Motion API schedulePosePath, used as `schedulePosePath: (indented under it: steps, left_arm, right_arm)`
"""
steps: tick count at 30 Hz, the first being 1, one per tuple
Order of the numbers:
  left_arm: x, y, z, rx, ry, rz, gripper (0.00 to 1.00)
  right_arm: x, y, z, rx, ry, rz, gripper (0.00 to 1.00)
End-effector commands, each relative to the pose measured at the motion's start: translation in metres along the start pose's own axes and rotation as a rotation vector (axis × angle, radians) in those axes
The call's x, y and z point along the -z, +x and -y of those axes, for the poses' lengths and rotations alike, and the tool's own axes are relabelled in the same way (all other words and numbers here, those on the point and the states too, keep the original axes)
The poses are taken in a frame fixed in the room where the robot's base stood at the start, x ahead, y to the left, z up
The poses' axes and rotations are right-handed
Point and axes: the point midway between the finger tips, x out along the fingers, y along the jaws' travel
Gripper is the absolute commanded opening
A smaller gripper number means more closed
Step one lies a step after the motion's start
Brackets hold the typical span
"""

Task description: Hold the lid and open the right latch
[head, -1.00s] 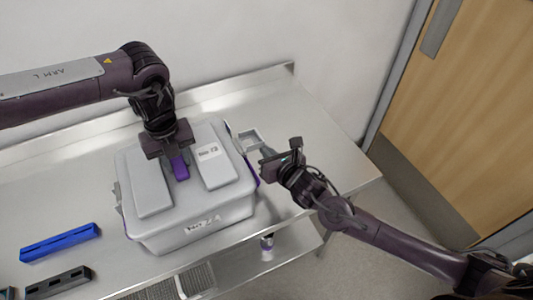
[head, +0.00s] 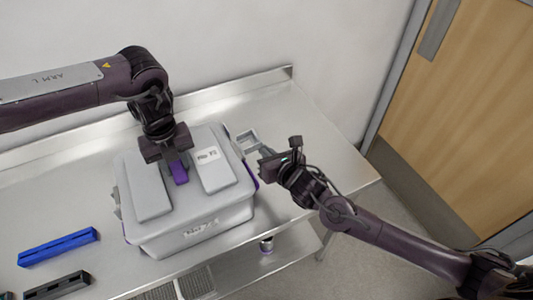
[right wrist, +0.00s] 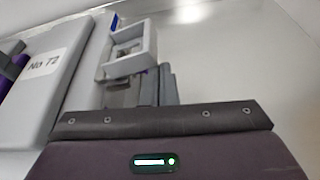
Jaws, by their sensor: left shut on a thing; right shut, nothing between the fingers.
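A grey box (head: 190,238) stands on the metal table with its pale lid (head: 188,208) on top. My left gripper (head: 176,156) is shut on the purple handle (head: 180,174) in the middle of the lid. The right latch, a light grey open frame (head: 247,141), sticks outward from the box's right side; it also shows in the right wrist view (right wrist: 148,42). My right gripper (head: 264,153) is shut and empty close beside the latch, on its right. Whether it touches the latch is unclear.
A blue rack (head: 60,246) and a dark rack (head: 58,286) lie at the left of the table (head: 300,110). A small bottle (head: 266,244) and wire baskets (head: 198,282) are on a lower shelf. The table behind and right of the box is clear. A wooden door (head: 470,130) is at right.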

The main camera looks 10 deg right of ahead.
Motion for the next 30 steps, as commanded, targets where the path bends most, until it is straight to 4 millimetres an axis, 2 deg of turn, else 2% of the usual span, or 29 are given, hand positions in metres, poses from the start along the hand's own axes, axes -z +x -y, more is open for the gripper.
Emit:
schedulePosePath:
  steps: [8,21,25,30]
  left_arm:
    - [0.000,0.000,0.000,0.000,0.001,-0.001,0.00]
    - [0.000,0.000,0.000,0.000,0.001,-0.001,0.00]
    - [0.000,0.000,0.000,0.000,0.001,-0.001,0.00]
    - [0.000,0.000,0.000,0.000,0.001,0.000,0.00]
  right_arm:
    - [-0.004,-0.010,-0.001,0.000,-0.002,0.000,0.00]
    - [0.000,-0.087,-0.009,-0.001,-0.001,-0.004,0.00]
    - [0.000,-0.097,-0.011,-0.001,-0.001,-0.002,0.00]
    - [-0.001,-0.100,-0.011,0.000,-0.001,-0.001,0.00]
